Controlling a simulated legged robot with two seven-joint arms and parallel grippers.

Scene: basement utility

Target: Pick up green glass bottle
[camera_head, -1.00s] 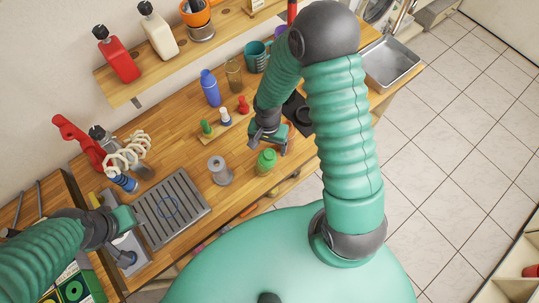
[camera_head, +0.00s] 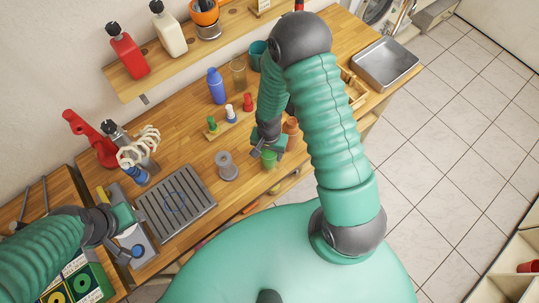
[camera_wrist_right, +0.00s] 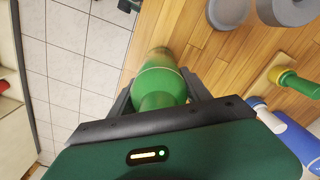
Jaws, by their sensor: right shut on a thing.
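The green glass bottle (camera_head: 268,158) is near the front edge of the wooden counter, partly hidden by my right gripper (camera_head: 269,148). In the right wrist view the bottle (camera_wrist_right: 160,82) is between the two dark fingers of my right gripper (camera_wrist_right: 158,92), which is shut on it. I cannot tell whether the bottle's base touches the counter. My left gripper (camera_head: 126,217) is at the left, beside the grey drain rack, away from the bottle; its fingers are too small to tell open from shut.
A grey spool-like thing (camera_head: 227,166) stands just left of the bottle. Small coloured pegs (camera_head: 230,114) and a blue bottle (camera_head: 216,86) are farther back. Tiled floor lies beyond the counter's front edge.

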